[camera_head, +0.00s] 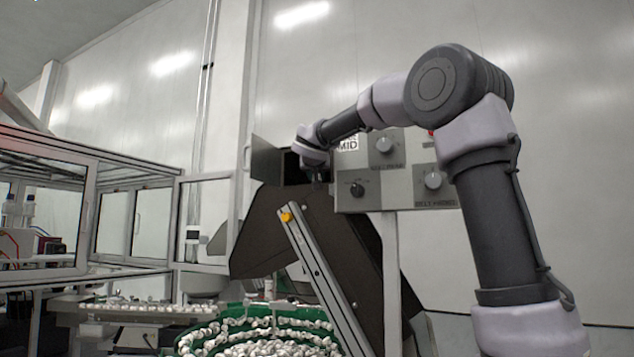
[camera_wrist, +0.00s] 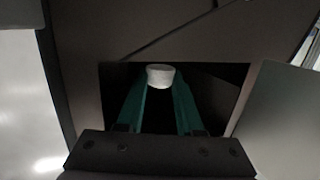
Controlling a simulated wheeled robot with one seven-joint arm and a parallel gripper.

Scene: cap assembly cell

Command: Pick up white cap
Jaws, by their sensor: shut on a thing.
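In the wrist view, a small white cap (camera_wrist: 160,75) sits between the tips of my gripper (camera_wrist: 159,80). The two green fingers are closed on its sides. The cap is over a dark opening in a dark housing (camera_wrist: 200,35). In the head view, my arm reaches to the left and my gripper (camera_head: 318,174) points down at the top of the dark hopper (camera_head: 275,225). The fingertips and the cap are too small or hidden to make out there.
A control panel (camera_head: 385,170) with knobs stands right of the hopper, close under my arm. A green bowl (camera_head: 232,325) full of white caps is below. A slanted metal rail (camera_head: 322,275) crosses the hopper front. A glass enclosure (camera_head: 130,215) stands left.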

